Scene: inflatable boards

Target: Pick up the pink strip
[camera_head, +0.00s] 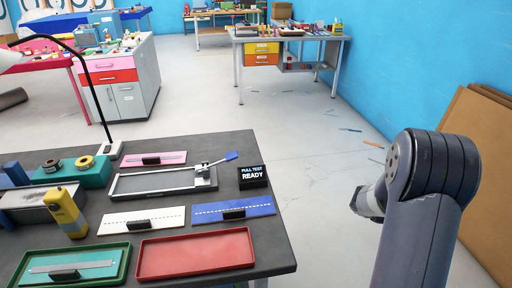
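The pink strip (172,157) lies flat near the back of the dark table, with a small black block (151,161) on it. It is behind the grey tray-like fixture with a lever (165,181). My arm stands at the right, off the table's right edge. Part of its end (367,203) shows there, well apart from the pink strip. The fingertips are hidden or turned away, so whether my gripper is open or shut does not show.
A white strip (118,220) and a blue strip (262,206) lie nearer, each with a black block. A red tray (195,270) and a green tray (122,279) are in front. A "PULL TEST READY" box (252,177) stands right. A lamp (108,148) stands behind left.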

